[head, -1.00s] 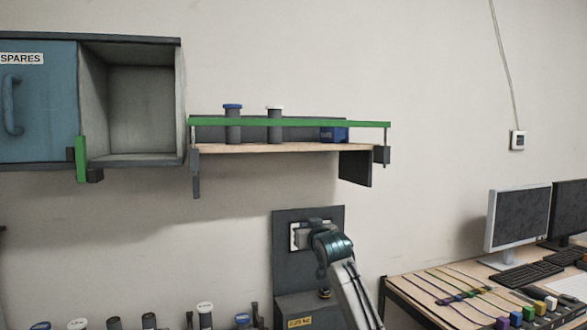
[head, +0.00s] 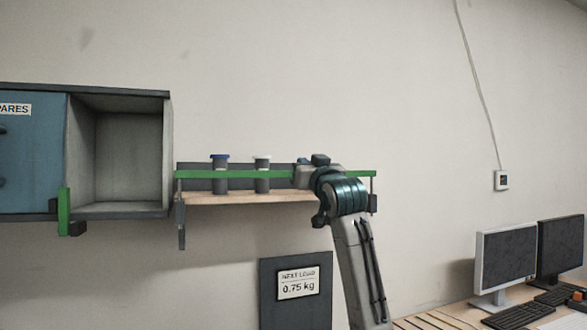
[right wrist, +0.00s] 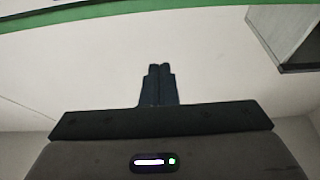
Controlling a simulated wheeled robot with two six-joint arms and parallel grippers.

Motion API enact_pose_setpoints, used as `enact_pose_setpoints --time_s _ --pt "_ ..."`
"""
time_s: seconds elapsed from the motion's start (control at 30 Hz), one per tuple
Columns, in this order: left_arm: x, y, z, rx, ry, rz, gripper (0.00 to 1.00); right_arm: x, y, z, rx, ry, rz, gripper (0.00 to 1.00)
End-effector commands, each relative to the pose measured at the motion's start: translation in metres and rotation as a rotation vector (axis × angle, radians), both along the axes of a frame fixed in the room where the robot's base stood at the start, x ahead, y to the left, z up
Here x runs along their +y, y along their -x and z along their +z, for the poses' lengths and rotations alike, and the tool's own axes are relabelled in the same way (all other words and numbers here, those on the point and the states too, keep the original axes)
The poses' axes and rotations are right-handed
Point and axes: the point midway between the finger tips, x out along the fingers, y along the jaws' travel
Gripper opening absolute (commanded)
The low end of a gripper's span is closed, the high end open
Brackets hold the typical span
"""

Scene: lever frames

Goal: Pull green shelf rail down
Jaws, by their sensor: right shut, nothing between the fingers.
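The green shelf rail (head: 235,174) runs level along the front of the wooden shelf (head: 225,198), held on a thin post at each end. My right gripper (head: 303,172) is in front of the right half of the rail and covers part of it. In the right wrist view my right gripper's fingers (right wrist: 160,85) are shut together with nothing between them. The green rail (right wrist: 80,16) crosses the top of that view, apart from the fingertips. My left gripper is not in view.
A blue-lidded canister (head: 221,178) and a white-lidded canister (head: 262,178) stand behind the rail. An open grey cabinet (head: 119,152) with a blue door is at left. A sign reading 0.75 kg (head: 297,283) is below. Monitors (head: 506,264) stand at lower right.

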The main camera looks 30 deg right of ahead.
Motion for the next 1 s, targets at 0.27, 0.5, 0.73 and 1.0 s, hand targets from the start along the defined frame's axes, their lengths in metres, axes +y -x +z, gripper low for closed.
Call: enact_pose_setpoints --time_s 0.27,0.5,0.73,1.0 --pt "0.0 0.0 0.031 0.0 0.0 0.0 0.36 -0.008 -0.036 0.019 0.004 -0.003 0.001 0.0" --pt "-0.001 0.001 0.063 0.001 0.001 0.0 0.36 -0.019 -0.08 0.035 0.004 -0.003 0.001 0.0" --pt "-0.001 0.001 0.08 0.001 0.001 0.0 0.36 -0.022 -0.092 0.014 0.005 0.002 -0.001 0.0" --pt "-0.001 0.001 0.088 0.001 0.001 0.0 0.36 -0.022 -0.091 -0.005 0.001 0.001 -0.002 0.0"
